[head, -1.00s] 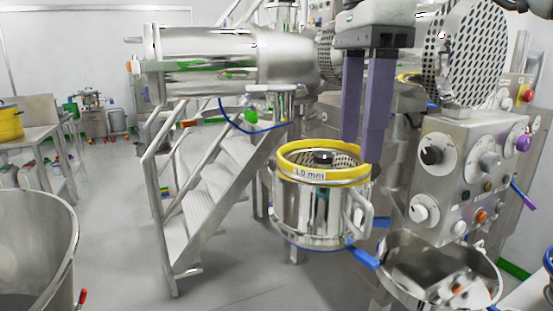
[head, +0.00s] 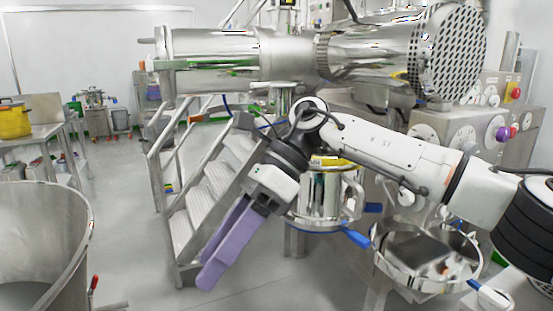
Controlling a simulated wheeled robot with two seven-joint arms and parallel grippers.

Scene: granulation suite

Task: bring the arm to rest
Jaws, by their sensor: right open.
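My right gripper (head: 222,262) hangs in the middle of the head view, its two purple fingers pointing down and to the left. It is open, with nothing between the fingers. It is in front of the steel stairs and left of the steel pot (head: 328,205) with the yellow rim. My left gripper is not in view.
A large steel vessel (head: 45,235) stands at the lower left. Steel stairs (head: 205,200) rise behind the gripper. A steel bowl (head: 385,270) sits below the arm at right. A horizontal steel machine (head: 215,60) spans the back. Grey floor (head: 125,210) is clear between vessel and stairs.

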